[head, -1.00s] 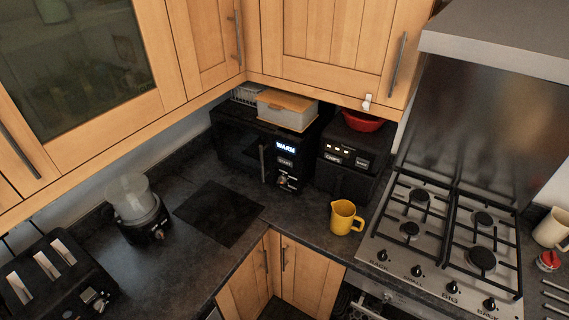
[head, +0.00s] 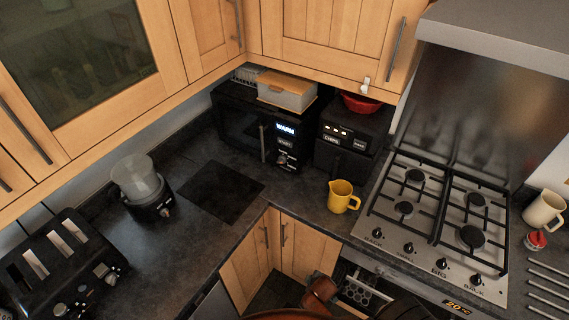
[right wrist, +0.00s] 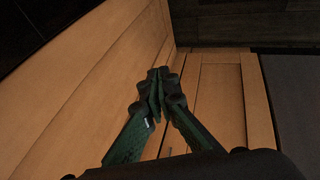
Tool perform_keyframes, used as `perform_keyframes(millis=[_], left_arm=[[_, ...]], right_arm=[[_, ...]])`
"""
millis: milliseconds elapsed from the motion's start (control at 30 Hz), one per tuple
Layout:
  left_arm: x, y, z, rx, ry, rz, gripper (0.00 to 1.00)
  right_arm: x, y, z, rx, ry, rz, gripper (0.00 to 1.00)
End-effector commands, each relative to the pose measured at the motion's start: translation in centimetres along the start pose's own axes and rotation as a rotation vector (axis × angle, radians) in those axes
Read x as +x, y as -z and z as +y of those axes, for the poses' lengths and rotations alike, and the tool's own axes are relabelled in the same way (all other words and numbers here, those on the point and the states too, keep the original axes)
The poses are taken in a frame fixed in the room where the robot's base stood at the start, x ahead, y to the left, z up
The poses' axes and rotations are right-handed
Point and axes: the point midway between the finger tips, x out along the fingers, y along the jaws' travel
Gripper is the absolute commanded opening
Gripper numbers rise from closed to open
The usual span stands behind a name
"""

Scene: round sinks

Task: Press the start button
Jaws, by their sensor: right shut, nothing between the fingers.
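A black microwave (head: 237,128) stands in the back corner of the counter. Its lit display (head: 286,128) reads WARM. Below the display is a small pale label or button (head: 286,141), too small to read surely, with a knob (head: 282,160) under it. A black appliance (head: 340,165) to its right has two small labelled buttons on its front; I cannot tell which button is the start button. My right gripper (right wrist: 158,74) is shut and empty in the right wrist view, in front of wooden cabinet fronts. My left gripper is not in view.
A yellow mug (head: 340,197) stands on the counter before the black appliance, left of the gas hob (head: 437,215). A toaster (head: 55,263) and a small blender-like appliance (head: 140,190) stand at left. A storage box (head: 287,92) sits on the microwave under the wall cabinets.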

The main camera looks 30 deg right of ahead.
Motion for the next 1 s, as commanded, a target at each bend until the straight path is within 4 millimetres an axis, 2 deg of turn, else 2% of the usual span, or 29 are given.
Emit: perform_keyframes(millis=[33, 200, 367, 500, 600, 767, 1000], left_arm=[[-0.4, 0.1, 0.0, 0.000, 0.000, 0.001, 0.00], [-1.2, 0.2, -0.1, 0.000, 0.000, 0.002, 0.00], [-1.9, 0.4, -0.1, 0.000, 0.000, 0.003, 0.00], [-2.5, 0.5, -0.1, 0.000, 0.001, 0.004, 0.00], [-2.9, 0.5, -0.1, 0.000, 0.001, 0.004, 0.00], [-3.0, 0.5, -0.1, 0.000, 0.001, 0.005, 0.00], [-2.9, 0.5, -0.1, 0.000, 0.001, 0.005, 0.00]], right_arm=[[-1.7, 1.6, 1.7, -0.016, -0.023, 0.015, 0.00], [-7.0, 5.5, 6.4, -0.072, -0.095, 0.045, 0.00], [-12.7, 8.4, 10.4, -0.117, -0.165, 0.067, 0.00], [-18.0, 10.5, 13.8, -0.157, -0.232, 0.083, 0.00], [-21.0, 12.4, 16.3, -0.227, -0.297, 0.095, 0.00], [-22.6, 17.3, 20.7, -0.458, -0.448, 0.103, 0.00], [-23.6, 26.8, 26.4, -0.908, -0.717, 0.061, 0.00]])
